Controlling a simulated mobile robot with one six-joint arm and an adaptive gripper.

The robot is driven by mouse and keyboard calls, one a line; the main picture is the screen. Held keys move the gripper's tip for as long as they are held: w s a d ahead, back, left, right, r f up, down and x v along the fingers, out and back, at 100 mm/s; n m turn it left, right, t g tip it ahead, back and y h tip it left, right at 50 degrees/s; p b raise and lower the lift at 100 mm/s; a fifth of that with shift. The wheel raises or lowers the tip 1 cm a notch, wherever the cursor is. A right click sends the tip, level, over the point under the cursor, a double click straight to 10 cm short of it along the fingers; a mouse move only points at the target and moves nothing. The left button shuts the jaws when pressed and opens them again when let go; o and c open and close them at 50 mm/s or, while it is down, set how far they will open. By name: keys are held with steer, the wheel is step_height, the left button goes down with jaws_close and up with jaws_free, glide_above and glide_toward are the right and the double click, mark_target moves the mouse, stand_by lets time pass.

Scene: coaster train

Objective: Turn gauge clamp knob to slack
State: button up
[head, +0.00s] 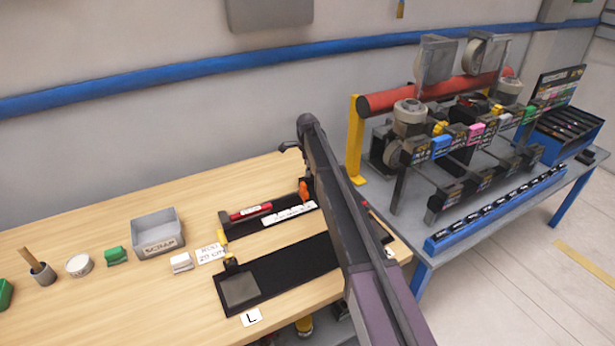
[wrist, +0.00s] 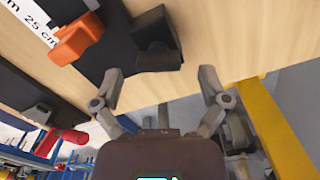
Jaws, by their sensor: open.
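An orange knob-like part (wrist: 75,40), which looks like the gauge clamp knob, sits on a dark strip beside a white scale marked "25 cm" at the upper left of the wrist view. In the head view the orange part (head: 304,192) shows just left of my arm, at the right end of the scale (head: 289,214). My gripper (wrist: 161,84) is open and empty, its two fingers wide apart. The knob lies beyond and left of the left finger, apart from it. A black block (wrist: 155,42) lies ahead between the fingers. My arm hides part of the bench in the head view.
A red-handled tool (head: 250,211) and a black mat (head: 290,275) lie on the wooden bench. A grey scrap bin (head: 158,232) stands left. The machine table (head: 490,185) with a red roller (head: 430,92) and yellow post (head: 355,140) stands right.

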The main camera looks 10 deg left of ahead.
steer(key=shift+f+b, duration=0.45)
steer(key=shift+f, duration=0.25)
steer(key=c, duration=1.2)
